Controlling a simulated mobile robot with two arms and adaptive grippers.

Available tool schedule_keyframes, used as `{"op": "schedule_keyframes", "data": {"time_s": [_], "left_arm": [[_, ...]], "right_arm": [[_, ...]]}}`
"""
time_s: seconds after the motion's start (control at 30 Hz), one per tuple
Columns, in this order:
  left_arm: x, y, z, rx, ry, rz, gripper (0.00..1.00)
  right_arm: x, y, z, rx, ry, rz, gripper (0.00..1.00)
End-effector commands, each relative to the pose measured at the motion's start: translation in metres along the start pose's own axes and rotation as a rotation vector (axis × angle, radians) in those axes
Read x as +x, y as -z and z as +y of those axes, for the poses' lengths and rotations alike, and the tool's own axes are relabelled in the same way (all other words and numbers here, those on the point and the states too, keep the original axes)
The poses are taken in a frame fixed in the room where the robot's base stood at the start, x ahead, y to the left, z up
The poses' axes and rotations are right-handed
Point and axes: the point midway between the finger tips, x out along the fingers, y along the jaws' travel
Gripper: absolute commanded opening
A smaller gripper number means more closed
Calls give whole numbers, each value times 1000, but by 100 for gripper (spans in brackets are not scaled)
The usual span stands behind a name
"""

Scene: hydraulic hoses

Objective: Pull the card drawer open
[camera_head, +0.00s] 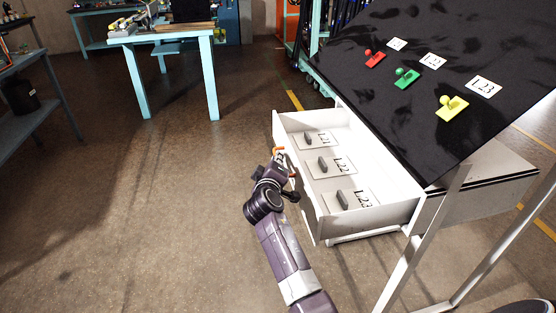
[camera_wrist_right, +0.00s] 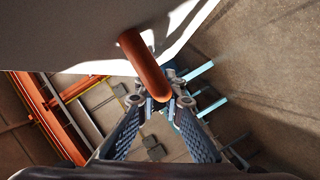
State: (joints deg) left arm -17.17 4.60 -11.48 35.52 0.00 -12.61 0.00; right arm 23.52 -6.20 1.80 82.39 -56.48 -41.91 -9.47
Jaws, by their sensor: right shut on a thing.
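The white card drawer (camera_head: 375,222) stands pulled out from under the black sloped table top. Labelled cards, each with a dark grip, lie inside: L21 (camera_head: 316,140), L22 (camera_head: 330,166) and L23 (camera_head: 350,200). My right gripper (camera_head: 281,166) is at the drawer's front, shut on the orange handle (camera_head: 278,150). In the right wrist view the orange-red handle bar (camera_wrist_right: 145,64) runs down to between the fingers of the gripper (camera_wrist_right: 160,103). The gripper partly hides the drawer front. My left gripper is not in view.
The black sloped top (camera_head: 420,95) carries red (camera_head: 374,59), green (camera_head: 406,77) and yellow (camera_head: 451,107) knobbed pieces beside white labels. A white table leg (camera_head: 409,262) stands right of the drawer. A blue-legged table (camera_head: 165,38) is at the back. The floor left of the drawer is clear.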

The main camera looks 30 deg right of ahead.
Motion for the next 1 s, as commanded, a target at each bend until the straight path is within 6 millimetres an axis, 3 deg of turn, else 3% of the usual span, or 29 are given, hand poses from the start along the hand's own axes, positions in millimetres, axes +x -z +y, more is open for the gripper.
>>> {"op": "schedule_keyframes", "data": {"time_s": [0.2,0.53,1.0], "left_arm": [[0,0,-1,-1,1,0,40],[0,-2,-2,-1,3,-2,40],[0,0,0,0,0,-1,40]], "right_arm": [[0,-1,-1,-1,1,-2,26],[-1,3,5,1,-2,0,26],[-19,47,77,3,-10,7,26]]}}
